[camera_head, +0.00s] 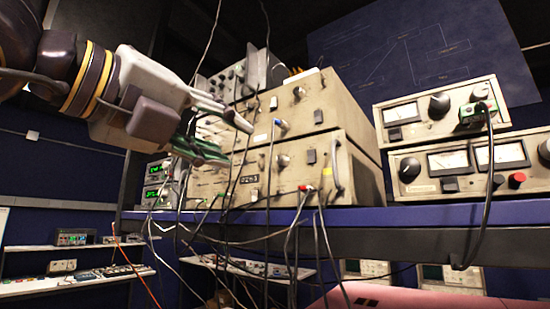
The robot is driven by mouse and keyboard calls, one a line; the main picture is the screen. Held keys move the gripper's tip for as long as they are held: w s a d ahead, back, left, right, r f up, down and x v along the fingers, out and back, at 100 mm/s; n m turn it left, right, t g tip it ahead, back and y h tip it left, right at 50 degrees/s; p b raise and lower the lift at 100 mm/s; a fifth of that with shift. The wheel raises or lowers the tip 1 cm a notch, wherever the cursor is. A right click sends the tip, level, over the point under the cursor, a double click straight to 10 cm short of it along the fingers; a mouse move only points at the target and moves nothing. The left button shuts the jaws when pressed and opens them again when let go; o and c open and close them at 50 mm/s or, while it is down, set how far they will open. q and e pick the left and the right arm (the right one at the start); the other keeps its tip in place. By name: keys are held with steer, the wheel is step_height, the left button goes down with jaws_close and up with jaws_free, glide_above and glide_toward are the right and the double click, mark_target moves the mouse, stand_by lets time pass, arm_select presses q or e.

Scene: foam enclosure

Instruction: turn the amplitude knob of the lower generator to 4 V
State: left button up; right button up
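The lower generator (300,180) is a beige box under a matching upper generator (330,95), both on a blue shelf. My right gripper is not in view.
Several cables hang from the generators over the shelf's edge (390,216). Two analog-meter units (440,110) stand stacked at the right. An oscilloscope-like device (240,75) sits behind on the upper left. Green-lit displays (152,194) stand left of the generators. Open space lies below the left arm.

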mark_target(279, 159)
arm_select(q)
steer(key=shift+w, duration=0.1)
